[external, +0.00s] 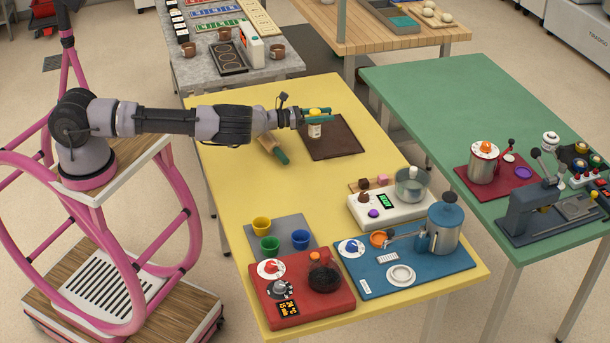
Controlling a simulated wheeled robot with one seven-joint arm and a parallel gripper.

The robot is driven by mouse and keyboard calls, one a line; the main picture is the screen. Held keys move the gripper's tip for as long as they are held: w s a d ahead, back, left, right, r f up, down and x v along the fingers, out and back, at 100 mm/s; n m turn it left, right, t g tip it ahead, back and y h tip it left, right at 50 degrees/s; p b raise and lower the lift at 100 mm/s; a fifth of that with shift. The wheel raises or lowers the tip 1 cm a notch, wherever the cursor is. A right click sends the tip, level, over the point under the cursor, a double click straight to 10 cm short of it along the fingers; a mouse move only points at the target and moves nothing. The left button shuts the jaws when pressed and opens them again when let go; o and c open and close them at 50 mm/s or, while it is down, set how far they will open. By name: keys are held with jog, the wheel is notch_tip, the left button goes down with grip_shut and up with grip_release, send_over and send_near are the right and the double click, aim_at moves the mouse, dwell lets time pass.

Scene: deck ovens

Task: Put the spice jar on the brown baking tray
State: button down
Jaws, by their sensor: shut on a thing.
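The spice jar (314,131), with a pale body and a yellow lid, is upright in my gripper (317,115). My gripper is shut on it near the lid, with its green fingers on either side. The brown baking tray (345,143) lies flat on the yellow table. In the external view the jar overlaps the left part of the tray. I cannot tell whether its base touches the tray or hangs just above it.
A green-ended rolling pin (272,149) lies left of the tray. A white scale (392,212), a blue station (405,268), a red station (290,310) and coloured cups (270,243) fill the table's near end. The yellow surface (235,190) at left is clear.

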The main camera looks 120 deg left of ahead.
jog(key=shift+f, duration=1.3)
jog(key=shift+f, duration=0.15)
jog(key=shift+c, duration=1.8)
grip_release()
jog(key=shift+r, duration=0.2)
jog(key=v, duration=0.4)
jog(key=shift+s, duration=0.25)
jog(key=r, duration=0.5)
jog(key=shift+s+d+r, duration=0.15)
jog(key=shift+d+r, duration=0.15)
jog(key=shift+r, duration=0.65)
